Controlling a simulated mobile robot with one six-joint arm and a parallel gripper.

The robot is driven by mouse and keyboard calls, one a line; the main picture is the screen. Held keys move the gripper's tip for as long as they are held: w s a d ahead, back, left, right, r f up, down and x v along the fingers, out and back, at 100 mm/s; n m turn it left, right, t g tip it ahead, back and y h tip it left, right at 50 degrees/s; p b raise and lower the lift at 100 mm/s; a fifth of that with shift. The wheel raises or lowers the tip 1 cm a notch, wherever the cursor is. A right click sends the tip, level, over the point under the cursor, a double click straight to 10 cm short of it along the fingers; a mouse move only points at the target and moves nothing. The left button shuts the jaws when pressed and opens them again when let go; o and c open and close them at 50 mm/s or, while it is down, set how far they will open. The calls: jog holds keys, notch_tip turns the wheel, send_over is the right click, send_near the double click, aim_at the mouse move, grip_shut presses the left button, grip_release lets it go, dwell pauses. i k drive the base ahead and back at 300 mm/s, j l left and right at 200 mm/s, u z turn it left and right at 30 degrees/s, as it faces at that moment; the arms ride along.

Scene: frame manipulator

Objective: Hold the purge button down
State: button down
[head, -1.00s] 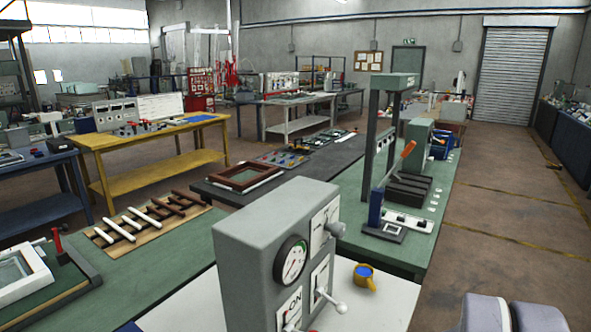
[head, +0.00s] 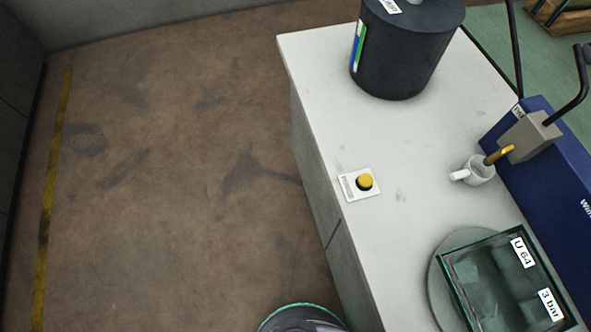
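A yellow round button (head: 365,182) sits on a small white labelled plate (head: 347,187) near the left edge of the white bench top. The label is too small to read. Nothing touches the button. My gripper is not in view.
A dark cylinder (head: 405,55) stands at the back of the white bench (head: 420,140). A white mug (head: 478,170), a blue unit (head: 545,170) with a lever and a glass-topped box (head: 505,282) stand to the right. Open brown floor (head: 190,180) lies left.

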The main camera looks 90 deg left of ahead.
aim_at(364, 180)
jog(key=u, duration=2.35)
jog(key=i+j+z, duration=0.1)
jog(key=j, duration=0.2)
jog(key=i+j, duration=0.25)
jog(key=i+j+z, duration=0.15)
jog(key=j, duration=0.25)
jog(key=i+j, duration=0.15)
jog(key=j, duration=0.2)
jog(key=z, duration=0.05)
